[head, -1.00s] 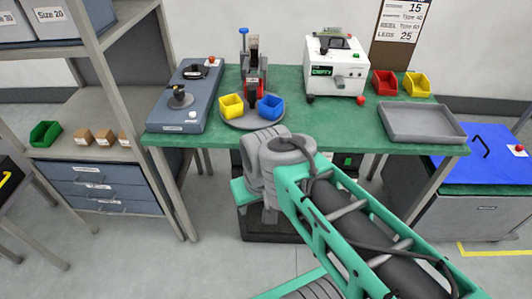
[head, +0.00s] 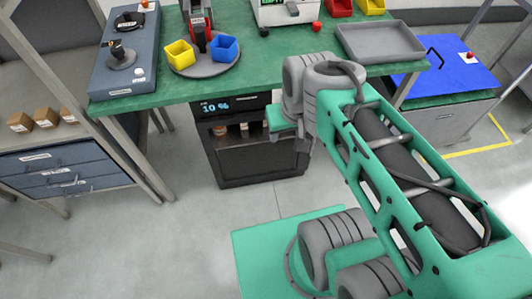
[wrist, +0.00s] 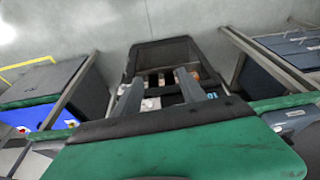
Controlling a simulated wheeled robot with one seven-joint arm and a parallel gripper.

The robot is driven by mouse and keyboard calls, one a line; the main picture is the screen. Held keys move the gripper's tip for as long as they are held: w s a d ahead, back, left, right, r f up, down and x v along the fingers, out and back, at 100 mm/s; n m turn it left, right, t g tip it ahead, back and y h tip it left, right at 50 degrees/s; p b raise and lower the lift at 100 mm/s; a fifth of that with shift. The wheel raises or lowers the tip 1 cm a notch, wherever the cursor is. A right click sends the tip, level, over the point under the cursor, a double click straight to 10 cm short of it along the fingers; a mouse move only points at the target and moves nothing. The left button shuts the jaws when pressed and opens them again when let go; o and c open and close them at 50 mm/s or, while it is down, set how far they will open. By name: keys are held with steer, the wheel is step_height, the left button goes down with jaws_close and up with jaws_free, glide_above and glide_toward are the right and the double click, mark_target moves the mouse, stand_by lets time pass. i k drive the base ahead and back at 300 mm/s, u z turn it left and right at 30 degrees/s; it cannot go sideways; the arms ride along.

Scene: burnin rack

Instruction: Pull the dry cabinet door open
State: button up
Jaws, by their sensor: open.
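The dry cabinet (head: 250,165) is a dark box standing on the floor under the green table. Its display reads 10 %, and small items show through its front, below the display. The cabinet (wrist: 160,47) also shows in the wrist view, upside down, with items and part of the display behind my fingers. My gripper (wrist: 160,92) is open and empty, its two grey fingers apart and pointing at the cabinet front. In the head view my wrist covers the cabinet's upper right part and mostly hides the gripper.
The green table (head: 190,92) spans above the cabinet, its front edge close to my wrist. A grey tray (head: 380,42) lies on its right end. A blue drawer unit (head: 70,175) stands left and a blue-topped cart (head: 445,65) right. The floor before the cabinet's left side is clear.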

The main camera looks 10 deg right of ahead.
mark_target(303, 161)
steer(key=z, duration=2.05)
steer(key=k, duration=0.95)
steer(key=u, duration=1.9)
steer(key=i, duration=0.5)
